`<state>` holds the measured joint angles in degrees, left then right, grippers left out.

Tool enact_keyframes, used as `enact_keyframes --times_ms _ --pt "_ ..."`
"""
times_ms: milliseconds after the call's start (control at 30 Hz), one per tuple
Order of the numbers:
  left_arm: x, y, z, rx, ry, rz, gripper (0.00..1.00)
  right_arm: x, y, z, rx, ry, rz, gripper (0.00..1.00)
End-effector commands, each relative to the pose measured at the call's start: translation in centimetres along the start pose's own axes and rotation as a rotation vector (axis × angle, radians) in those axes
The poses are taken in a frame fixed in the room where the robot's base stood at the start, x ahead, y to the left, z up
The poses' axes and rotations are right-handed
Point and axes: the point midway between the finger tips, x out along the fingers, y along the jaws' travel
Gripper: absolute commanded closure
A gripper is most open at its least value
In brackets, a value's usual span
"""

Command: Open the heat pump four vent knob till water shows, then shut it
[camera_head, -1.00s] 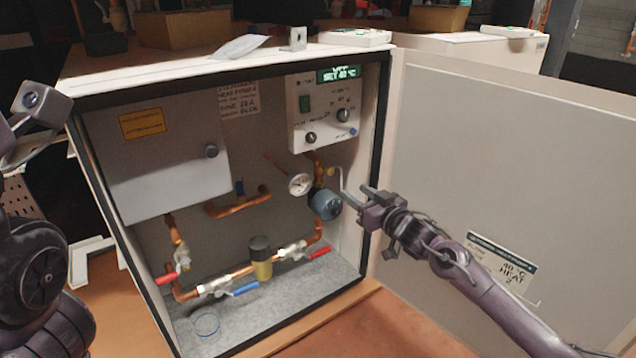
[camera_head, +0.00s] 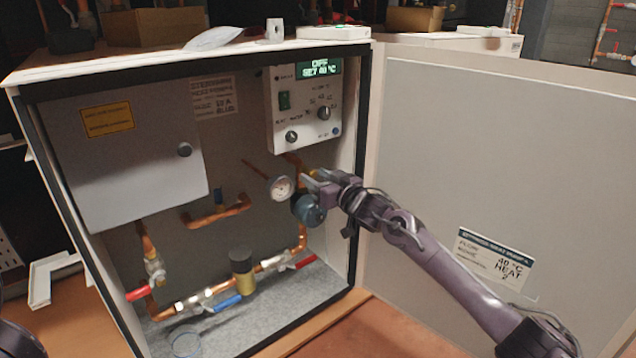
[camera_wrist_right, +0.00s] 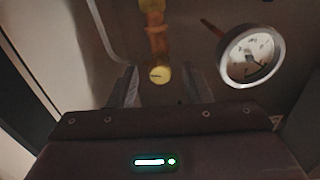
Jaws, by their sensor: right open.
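The heat pump cabinet (camera_head: 190,65) stands open. The vent knob appears to be the small round yellow knob (camera_wrist_right: 160,75) below a brass fitting and copper pipe in the right wrist view. It lies between the two fingers of my right gripper (camera_wrist_right: 158,88), which are apart on either side of it, with no clear contact. In the head view my right gripper (camera_head: 312,180) reaches in from the right beside the blue-grey pump (camera_head: 308,210), largely hiding the knob. No water shows. My left gripper is out of view.
The gauge (camera_head: 280,188) sits close left of my right gripper. The control box (camera_head: 305,105) reads OFF, SET 40 °C. The open door (camera_head: 460,150) stands to the right behind my arm. Red and blue valve levers and a clear round dish (camera_head: 186,343) are lower down.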

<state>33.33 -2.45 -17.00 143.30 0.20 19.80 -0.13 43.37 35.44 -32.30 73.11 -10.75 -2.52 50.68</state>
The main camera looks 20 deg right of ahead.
Motion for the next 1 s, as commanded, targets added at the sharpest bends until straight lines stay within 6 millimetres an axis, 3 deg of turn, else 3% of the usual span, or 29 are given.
enact_keyframes --times_ms 200,533,767,1000 --pt "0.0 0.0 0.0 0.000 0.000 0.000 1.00 0.0 0.0 0.0 0.000 -0.001 0.000 0.56" --pt "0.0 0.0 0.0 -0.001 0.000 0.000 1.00 0.0 0.0 0.0 0.000 0.000 0.000 0.99" --pt "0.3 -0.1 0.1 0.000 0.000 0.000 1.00 0.0 0.0 -0.1 -0.015 -0.001 0.001 1.00" --pt "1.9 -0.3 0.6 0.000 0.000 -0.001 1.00 0.0 0.0 -0.3 -0.111 -0.002 0.001 1.00"
